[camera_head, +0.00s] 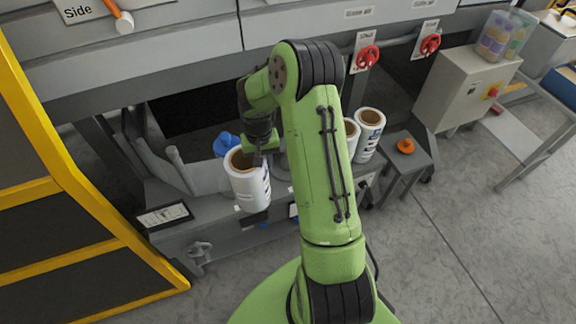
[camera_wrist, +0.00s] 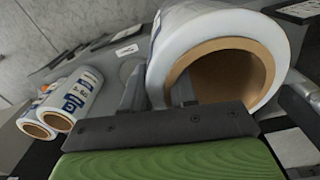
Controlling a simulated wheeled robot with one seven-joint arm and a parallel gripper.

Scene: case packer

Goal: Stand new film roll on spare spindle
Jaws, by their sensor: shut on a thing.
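A white film roll (camera_head: 248,184) with a brown cardboard core is upright below my gripper (camera_head: 262,158) in the head view. In the wrist view the same film roll (camera_wrist: 222,50) is large and close, and my gripper (camera_wrist: 160,92) is shut on its wall at the core's edge. Two more film rolls stand to the right in the head view, one (camera_head: 369,134) in clear view and one (camera_head: 352,137) partly behind my arm. Whether a spindle is under the held roll is hidden.
A blue part (camera_head: 226,144) is just behind the held roll. A small grey stool (camera_head: 405,155) with an orange knob (camera_head: 405,146) stands at the right. A yellow-framed panel (camera_head: 75,210) stands at the left.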

